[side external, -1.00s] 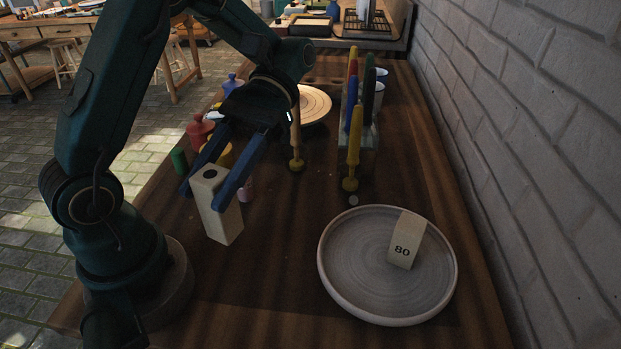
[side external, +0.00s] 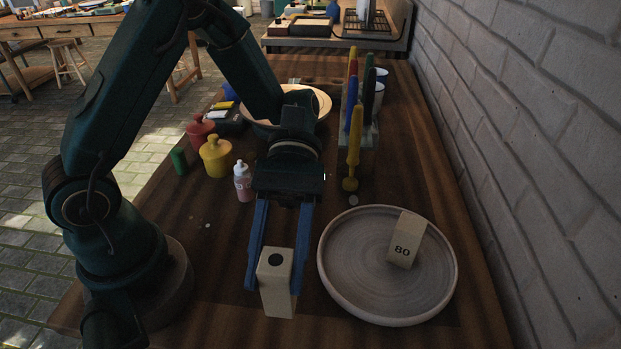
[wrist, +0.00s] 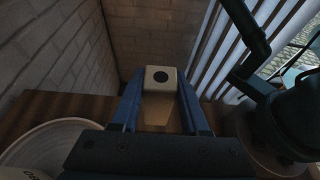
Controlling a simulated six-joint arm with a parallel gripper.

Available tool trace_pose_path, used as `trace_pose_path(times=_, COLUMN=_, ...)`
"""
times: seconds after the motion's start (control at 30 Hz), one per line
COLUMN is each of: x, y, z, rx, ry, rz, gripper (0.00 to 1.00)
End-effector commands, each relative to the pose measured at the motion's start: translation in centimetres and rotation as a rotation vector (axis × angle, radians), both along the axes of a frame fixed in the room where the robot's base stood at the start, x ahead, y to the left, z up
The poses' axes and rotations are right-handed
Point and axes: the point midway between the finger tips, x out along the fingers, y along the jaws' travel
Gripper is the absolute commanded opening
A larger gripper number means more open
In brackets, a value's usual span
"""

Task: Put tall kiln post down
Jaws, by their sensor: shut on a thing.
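The tall kiln post (side external: 277,287) is a pale block with a dark round hole in its top. My gripper (side external: 272,268) is shut on it, with one blue finger on each side. The post looks upright, just left of the large grey plate's rim in the side view. I cannot tell whether its base touches the table. In the wrist view the post (wrist: 160,80) sits between the blue finger tips, its holed top showing.
The grey plate (side external: 350,290) holds a small block marked 80 (side external: 406,240). Behind stand a pink-and-white bottle (side external: 243,182), a yellow jar (side external: 215,157), a red jar (side external: 199,131) and a rack of coloured tools (side external: 355,140). A brick wall (side external: 530,150) bounds the right side.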

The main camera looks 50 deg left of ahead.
Motion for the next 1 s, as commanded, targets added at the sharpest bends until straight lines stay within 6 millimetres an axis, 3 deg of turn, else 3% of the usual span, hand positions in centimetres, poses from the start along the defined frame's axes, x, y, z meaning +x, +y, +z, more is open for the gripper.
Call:
trace_pose_path(times=0.17, x=-0.4, y=-0.9, z=-0.8, rx=0.001, ry=0.002, rz=0.0, gripper=0.0)
trace_pose_path(times=0.47, x=-0.3, y=-0.8, z=-4.3, rx=0.001, ry=0.001, rz=0.002, gripper=0.0)
trace_pose_path(times=0.87, x=-0.3, y=-0.8, z=-4.8, rx=0.0, ry=-0.002, rz=0.001, gripper=0.0)
trace_pose_path(times=0.9, x=-0.3, y=-0.8, z=-4.8, rx=0.0, ry=-0.003, rz=0.001, gripper=0.56)
trace_pose_path(times=0.97, x=-0.3, y=-0.8, z=-4.8, rx=0.0, ry=-0.003, rz=0.001, gripper=0.75)
trace_pose_path(times=1.0, x=-0.3, y=-0.8, z=-4.8, rx=0.0, ry=-0.004, rz=0.001, gripper=0.75)
